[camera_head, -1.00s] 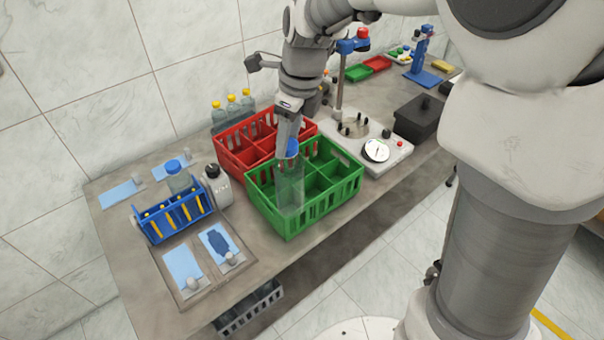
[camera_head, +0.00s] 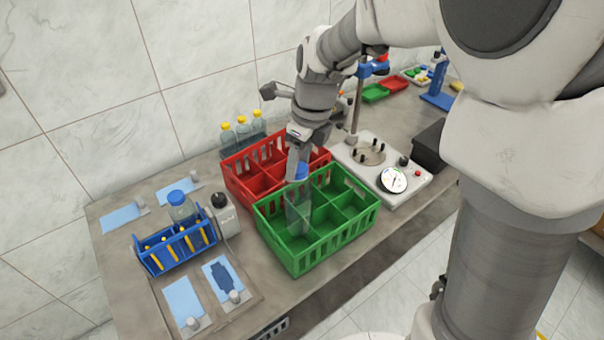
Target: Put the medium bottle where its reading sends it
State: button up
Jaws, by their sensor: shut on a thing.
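My gripper (camera_head: 300,170) is shut on a clear bottle with a blue cap (camera_head: 298,210), near the top of the bottle. The bottle is upright at the left part of the green crate (camera_head: 320,258), its lower part within the crate's outline; I cannot tell whether it touches the crate floor. The red crate (camera_head: 236,178) stands just behind the green one. The tester with a round dial (camera_head: 394,180) stands to the right of the crates; its needle is too small to read surely.
Several yellow-capped bottles (camera_head: 243,130) stand behind the red crate. A white container with a dark cap (camera_head: 223,215) stands between rack and green crate. Light-blue cards (camera_head: 184,301) lie at the front left. A black box (camera_head: 429,145) is right of the tester.

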aim_at(299, 207)
notch_tip(299, 207, down, 14)
jog(key=shift+f+b, duration=0.1)
jog(key=shift+b, duration=0.2)
jog(key=shift+f, duration=0.1)
jog(key=o, duration=1.3)
